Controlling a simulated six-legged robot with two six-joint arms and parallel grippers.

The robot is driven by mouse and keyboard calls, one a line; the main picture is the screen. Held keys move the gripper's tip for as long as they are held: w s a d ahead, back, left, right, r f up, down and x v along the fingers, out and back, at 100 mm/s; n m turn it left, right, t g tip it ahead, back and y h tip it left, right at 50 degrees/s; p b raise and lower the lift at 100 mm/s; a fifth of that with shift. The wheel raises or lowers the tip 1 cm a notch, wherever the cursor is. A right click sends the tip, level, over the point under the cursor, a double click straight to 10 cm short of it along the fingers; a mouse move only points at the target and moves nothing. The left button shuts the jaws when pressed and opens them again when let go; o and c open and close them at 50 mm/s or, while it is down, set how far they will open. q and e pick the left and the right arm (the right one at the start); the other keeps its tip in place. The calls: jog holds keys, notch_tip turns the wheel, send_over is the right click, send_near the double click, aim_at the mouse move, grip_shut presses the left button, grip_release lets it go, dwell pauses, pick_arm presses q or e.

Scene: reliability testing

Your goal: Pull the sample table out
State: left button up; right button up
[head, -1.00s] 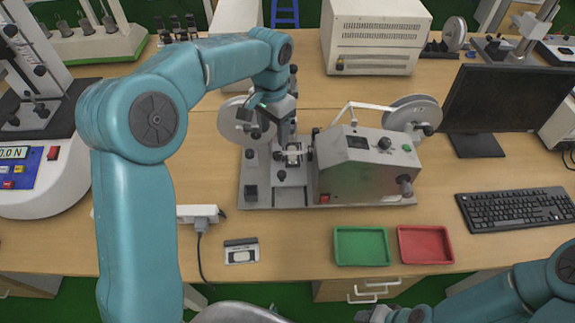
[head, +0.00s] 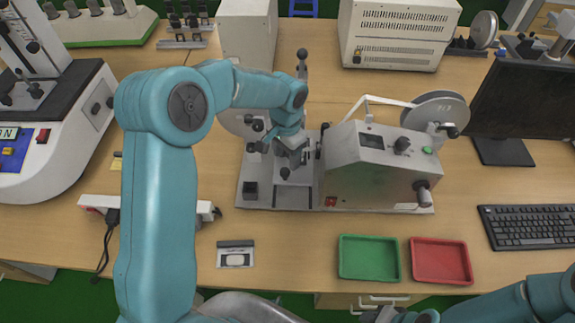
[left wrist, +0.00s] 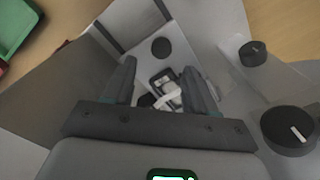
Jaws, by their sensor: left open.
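The grey tester (head: 375,175) stands on a grey base plate in the middle of the bench. Its sample table (head: 293,178), a light grey slide with a black knob (head: 285,173) at its front, lies at the tester's left. My left gripper (head: 291,152) is down over the table's rear part, tilted. In the left wrist view its open fingers (left wrist: 160,85) straddle a small white and dark sample holder (left wrist: 165,90) on the table, with the knob (left wrist: 161,46) beyond. Contact cannot be told. My right gripper (head: 398,316) is partly cut off at the bottom edge; its jaws are unclear.
A green tray (head: 369,258) and a red tray (head: 440,262) lie in front of the tester. Bench space just in front of the base plate is clear.

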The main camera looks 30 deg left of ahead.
aim_at(285, 171)
pick_arm(q)
jog(key=f, duration=0.2)
jog(key=s+f, duration=0.1)
jog(key=f, duration=0.1)
jog(key=shift+a+f, duration=0.1)
jog(key=shift+a, duration=0.2)
jog(key=shift+w+d+f, duration=0.2)
jog(key=shift+w+f, duration=0.25)
jog(key=shift+f, duration=0.35)
jog(key=shift+s+a+r, duration=0.15)
jog(key=shift+s, duration=0.2)
jog(key=shift+w, duration=0.15)
grip_shut()
